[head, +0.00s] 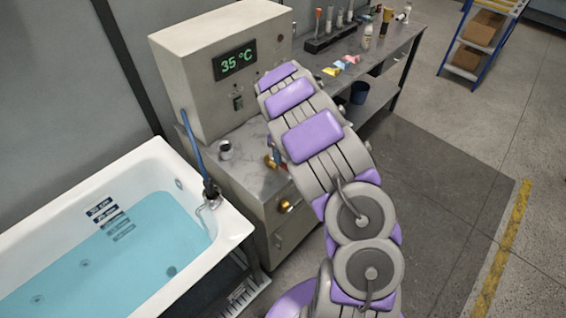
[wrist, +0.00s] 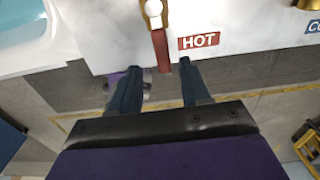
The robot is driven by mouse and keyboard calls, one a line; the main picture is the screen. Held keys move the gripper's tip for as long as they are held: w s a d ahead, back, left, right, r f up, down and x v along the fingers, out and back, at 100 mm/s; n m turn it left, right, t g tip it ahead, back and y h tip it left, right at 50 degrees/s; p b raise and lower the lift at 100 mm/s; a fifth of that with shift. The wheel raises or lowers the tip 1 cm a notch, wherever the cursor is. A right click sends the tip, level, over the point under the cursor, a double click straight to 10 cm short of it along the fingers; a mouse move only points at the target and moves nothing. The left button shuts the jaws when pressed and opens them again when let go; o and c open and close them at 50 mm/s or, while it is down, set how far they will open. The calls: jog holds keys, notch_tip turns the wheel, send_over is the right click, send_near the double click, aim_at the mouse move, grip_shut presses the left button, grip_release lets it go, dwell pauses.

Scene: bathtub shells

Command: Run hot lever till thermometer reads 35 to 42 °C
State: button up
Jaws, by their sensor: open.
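The thermometer display (head: 236,65) on the beige box reads 35 °C in green digits. In the wrist view, the red hot lever (wrist: 161,50) hangs from a brass fitting beside the red HOT label (wrist: 199,40). My gripper (wrist: 159,68) is open, its two dark fingers pointing at the lever. The lever's lower end appears between the fingertips, with a gap visible on each side; the depth between them is unclear. In the head view my arm hides my gripper. The bathtub (head: 232,222) holds blue water.
A blue hose (head: 192,150) runs from the box to the tub's rim. A partly cut-off blue label (wrist: 313,27) and another brass fitting (wrist: 307,4) are at the wrist view's right. A workbench (head: 404,42) with bottles stands behind. Open floor lies to the right.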

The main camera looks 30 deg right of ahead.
aim_at(284, 165)
jog(key=f, duration=0.3)
jog(key=shift+d+f, duration=0.2)
jog(key=shift+f, duration=0.2)
jog(key=shift+d+f, duration=0.15)
jog(key=shift+f, duration=0.2)
jog(key=shift+a, duration=0.2)
jog(key=shift+c, duration=0.7)
grip_shut()
